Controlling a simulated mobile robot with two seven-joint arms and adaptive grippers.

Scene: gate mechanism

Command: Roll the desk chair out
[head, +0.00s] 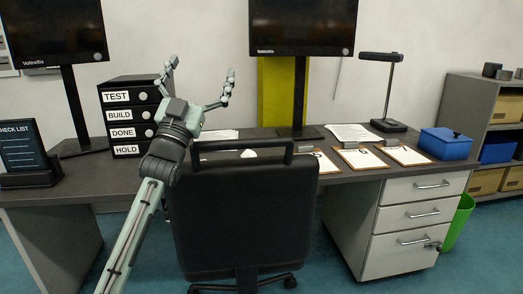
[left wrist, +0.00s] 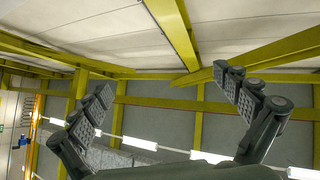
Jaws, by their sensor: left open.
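The black desk chair (head: 243,215) stands at the desk with its back towards me. A bar handle (head: 240,150) runs across the top of its backrest, and part of its wheeled base (head: 290,281) shows at the bottom. My left gripper (head: 203,76) is raised above and left of the chair back, fingers pointing up, open and empty. My left forearm crosses in front of the chair's left edge. My right gripper is not in view.
The grey desk (head: 360,172) carries two monitors, a labelled drawer stack (head: 129,116), clipboards, a lamp (head: 388,90) and a blue box (head: 445,143). A white drawer unit (head: 410,220) stands right of the chair. A green bin (head: 458,222) is beyond it.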

